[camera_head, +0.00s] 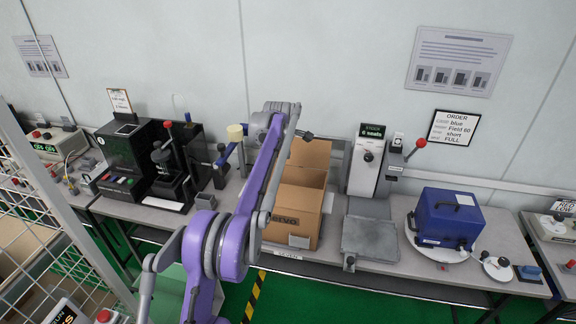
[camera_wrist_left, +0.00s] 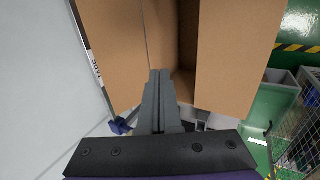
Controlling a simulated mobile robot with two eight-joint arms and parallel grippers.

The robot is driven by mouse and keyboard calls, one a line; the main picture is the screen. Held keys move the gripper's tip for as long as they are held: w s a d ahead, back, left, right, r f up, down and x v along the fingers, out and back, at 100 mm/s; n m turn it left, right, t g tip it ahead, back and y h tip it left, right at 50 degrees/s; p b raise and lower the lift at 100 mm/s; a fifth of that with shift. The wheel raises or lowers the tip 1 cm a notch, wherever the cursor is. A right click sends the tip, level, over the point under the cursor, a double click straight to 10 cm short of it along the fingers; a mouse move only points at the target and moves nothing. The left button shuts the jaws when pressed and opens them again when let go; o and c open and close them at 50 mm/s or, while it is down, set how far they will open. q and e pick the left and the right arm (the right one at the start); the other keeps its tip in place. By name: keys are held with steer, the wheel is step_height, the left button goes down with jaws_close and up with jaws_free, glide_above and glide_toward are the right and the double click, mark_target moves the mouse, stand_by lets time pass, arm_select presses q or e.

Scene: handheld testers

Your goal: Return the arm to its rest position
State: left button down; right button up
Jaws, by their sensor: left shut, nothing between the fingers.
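My left arm (camera_head: 232,245), purple and grey, reaches up from the bottom of the head view, in front of the open cardboard box (camera_head: 294,228). Its upper end is near the box's raised flaps. In the wrist view my left gripper (camera_wrist_left: 158,78) is shut, with its grey fingers together and nothing between them. The box (camera_wrist_left: 235,50) fills much of the wrist view beyond the fingertips. I cannot tell whether the fingers touch it. In the head view the arm hides part of the box and the gripper is hard to make out. My right gripper is not in view.
A black press (camera_head: 172,175) stands left of the box. A white tester (camera_head: 367,160) and a blue case (camera_head: 447,215) on a round white plate stand right. A mesh fence (camera_head: 50,215) is at left; green floor lies in front.

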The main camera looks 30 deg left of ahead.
arm_select(q)
steer(key=s+d+r+m, duration=0.6)
steer(key=s+d+r, duration=0.2)
steer(key=s, duration=0.2)
steer(key=s+d+f+m, duration=0.1)
steer(key=s+d+m, duration=0.35)
steer(key=s, duration=0.65)
steer(key=s+d+f+m, duration=0.4)
steer(key=s+f, duration=0.3)
steer(key=s, duration=0.4)
steer(key=s+d+f+m+h, duration=0.1)
steer(key=s+d+f+m, duration=0.2)
steer(key=s+f+m, duration=0.3)
steer(key=s+f, duration=0.2)
steer(key=s, duration=0.3)
steer(key=shift+s+d+t, duration=0.3)
steer(key=shift+d+t, duration=0.05)
steer(key=shift+t, duration=0.05)
